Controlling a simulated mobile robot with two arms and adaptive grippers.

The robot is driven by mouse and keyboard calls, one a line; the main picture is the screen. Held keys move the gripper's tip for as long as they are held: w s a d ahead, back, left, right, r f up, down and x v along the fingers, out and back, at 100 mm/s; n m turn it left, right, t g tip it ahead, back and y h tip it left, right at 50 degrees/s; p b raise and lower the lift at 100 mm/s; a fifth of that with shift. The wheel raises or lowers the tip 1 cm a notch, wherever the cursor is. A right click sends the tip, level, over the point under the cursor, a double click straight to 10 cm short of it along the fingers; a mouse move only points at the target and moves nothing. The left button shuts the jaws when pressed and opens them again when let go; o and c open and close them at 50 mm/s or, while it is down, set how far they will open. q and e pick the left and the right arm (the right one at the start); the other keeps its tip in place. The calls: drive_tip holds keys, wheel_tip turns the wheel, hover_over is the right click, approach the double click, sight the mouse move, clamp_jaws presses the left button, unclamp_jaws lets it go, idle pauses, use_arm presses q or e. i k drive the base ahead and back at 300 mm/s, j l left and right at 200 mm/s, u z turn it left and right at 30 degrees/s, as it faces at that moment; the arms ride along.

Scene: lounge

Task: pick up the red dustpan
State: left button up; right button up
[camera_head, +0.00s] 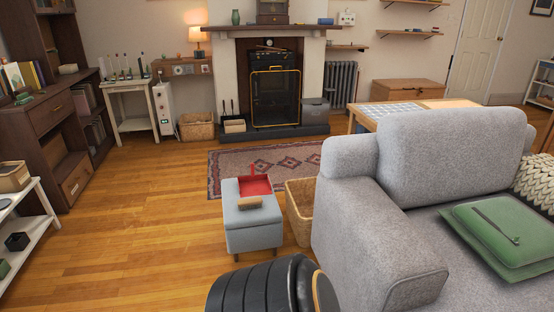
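The red dustpan (255,187) lies on top of a small grey-blue ottoman (252,236) in the middle of the view. Its thin red handle sticks up at the back. A brush with a tan wooden back (252,203) lies at the front edge of the ottoman top, close to the pan. Neither of my grippers is in view.
A wicker basket (300,211) stands right of the ottoman, beside a large grey sofa (354,221) that fills the right side. A patterned rug (226,170) lies behind. The wooden floor (150,220) to the left is clear up to a white shelf (30,229).

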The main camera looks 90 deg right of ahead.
sight(253, 185)
drive_tip(key=l+z, duration=0.15)
drive_tip(key=z, duration=0.35)
drive_tip(key=l+z, duration=0.15)
drive_tip(key=z, duration=0.35)
drive_tip(key=l+z, duration=0.15)
drive_tip(key=z, duration=0.3)
drive_tip(key=l+z, duration=0.2)
drive_tip(key=z, duration=0.3)
drive_tip(key=l+z, duration=0.1)
drive_tip(key=z, duration=0.4)
